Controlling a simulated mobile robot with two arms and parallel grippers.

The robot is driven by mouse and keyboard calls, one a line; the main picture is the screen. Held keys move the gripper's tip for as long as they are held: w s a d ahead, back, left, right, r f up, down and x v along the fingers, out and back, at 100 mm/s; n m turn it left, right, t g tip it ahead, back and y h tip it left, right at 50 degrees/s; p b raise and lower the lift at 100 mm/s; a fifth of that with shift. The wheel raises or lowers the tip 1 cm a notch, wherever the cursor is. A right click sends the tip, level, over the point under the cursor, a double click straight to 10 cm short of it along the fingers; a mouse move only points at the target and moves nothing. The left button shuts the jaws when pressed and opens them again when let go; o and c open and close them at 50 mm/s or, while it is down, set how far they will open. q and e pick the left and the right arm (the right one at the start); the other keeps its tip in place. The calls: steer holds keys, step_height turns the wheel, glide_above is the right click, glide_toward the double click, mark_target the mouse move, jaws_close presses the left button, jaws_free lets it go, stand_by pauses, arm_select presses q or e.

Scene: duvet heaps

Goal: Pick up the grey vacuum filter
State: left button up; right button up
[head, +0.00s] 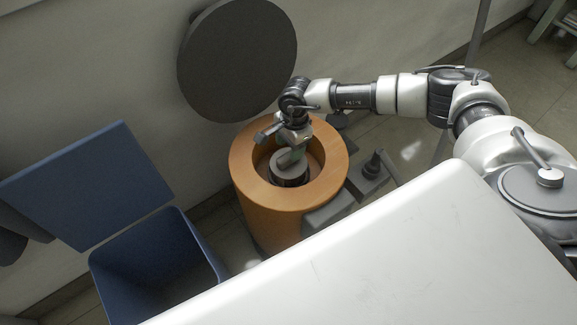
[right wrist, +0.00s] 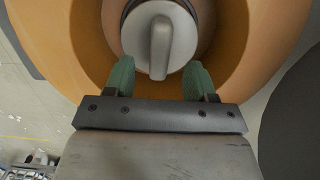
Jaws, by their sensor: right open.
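The grey vacuum filter (head: 289,178) sits inside the round opening of an orange cylinder (head: 262,205) in the head view. In the right wrist view the filter (right wrist: 145,47) shows a pale grey round top with a raised bar handle across it and a dark rim. My right gripper (right wrist: 159,80) is open and empty, its two green fingers apart at the near side of the filter's top, with the handle's end between them in the picture. In the head view my right gripper (head: 296,153) is over the opening and partly hides the filter. My left gripper is out of view.
A blue bin (head: 155,268) with its lid raised stands at the left. A dark round disc (head: 237,60) stands upright behind the cylinder. A white tabletop (head: 400,255) fills the front right. Grey parts (head: 368,175) lie close to the cylinder's right side.

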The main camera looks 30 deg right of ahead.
mark_target(289, 154)
steer(key=f, duration=0.4)
steer(key=shift+a+f, duration=0.2)
jaws_close()
